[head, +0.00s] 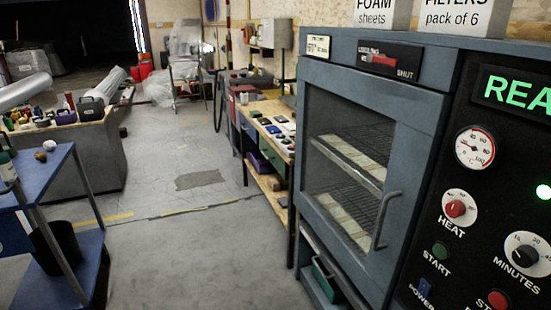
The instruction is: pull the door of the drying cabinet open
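The drying cabinet (448,60) stands at the right in the head view, blue-grey with a black control panel. Its door (300,140) has a glass window and looks closed. Through the glass show wire racks with pale items on them. A grey bar handle (381,222) stands upright on the door's right side. Above the door is a latch plate (390,58) with a red slider; the word SHUT is readable at its right. Neither of my grippers is in view.
A blue cart (45,180) stands at the left, near a grey workbench (85,150) with clutter. A wooden bench (262,107) with small items stands beyond the cabinet. Boxes (457,15) sit on the cabinet's top. The grey floor (190,245) between cart and cabinet is clear.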

